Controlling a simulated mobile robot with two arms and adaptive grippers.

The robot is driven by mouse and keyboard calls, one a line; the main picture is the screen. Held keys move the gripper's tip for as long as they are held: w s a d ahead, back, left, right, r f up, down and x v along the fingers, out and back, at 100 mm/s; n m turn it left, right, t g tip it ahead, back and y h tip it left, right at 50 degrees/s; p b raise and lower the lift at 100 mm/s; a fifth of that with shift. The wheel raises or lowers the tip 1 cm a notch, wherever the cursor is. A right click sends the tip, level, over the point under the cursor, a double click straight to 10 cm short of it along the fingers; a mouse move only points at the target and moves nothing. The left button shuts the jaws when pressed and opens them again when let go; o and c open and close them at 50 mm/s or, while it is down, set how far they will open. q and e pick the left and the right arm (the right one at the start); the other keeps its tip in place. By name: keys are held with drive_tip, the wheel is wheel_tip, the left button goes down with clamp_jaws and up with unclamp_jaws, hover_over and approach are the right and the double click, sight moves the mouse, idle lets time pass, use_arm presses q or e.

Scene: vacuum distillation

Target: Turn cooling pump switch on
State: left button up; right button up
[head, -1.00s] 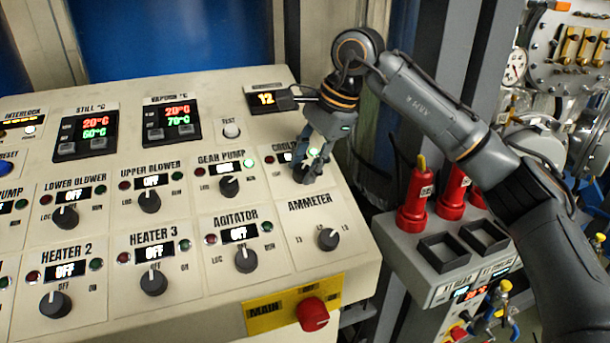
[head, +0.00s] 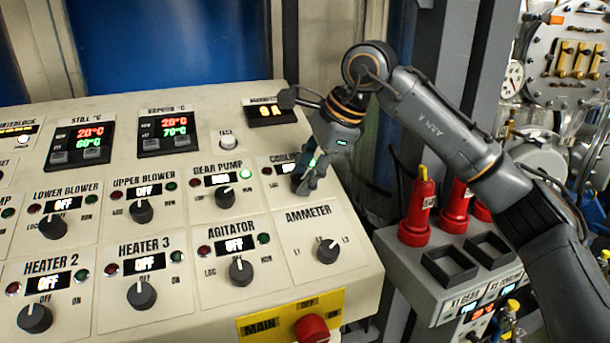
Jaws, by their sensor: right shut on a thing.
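The cooling pump switch (head: 283,169) is at the right end of the upper row on the sloping panel. Its label is partly covered by my right gripper, and its knob is hidden behind the fingers. My right gripper (head: 304,184) reaches down onto this switch from above, its fingers shut on the knob. A green glow shows beside the fingers, and a dark red lamp shows left of the switch's display. My left gripper is not in view.
The gear pump knob (head: 225,197) is close on the left, with its green lamp lit. The ammeter knob (head: 327,251) is just below. A red main switch (head: 312,329) is at the panel's front edge. Red bottles (head: 418,208) stand on a grey unit at right.

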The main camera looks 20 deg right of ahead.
drive_tip(key=o, duration=1.1)
drive_tip(key=shift+o, duration=0.2)
drive_tip(key=v, duration=1.2)
drive_tip(key=shift+d, duration=0.1)
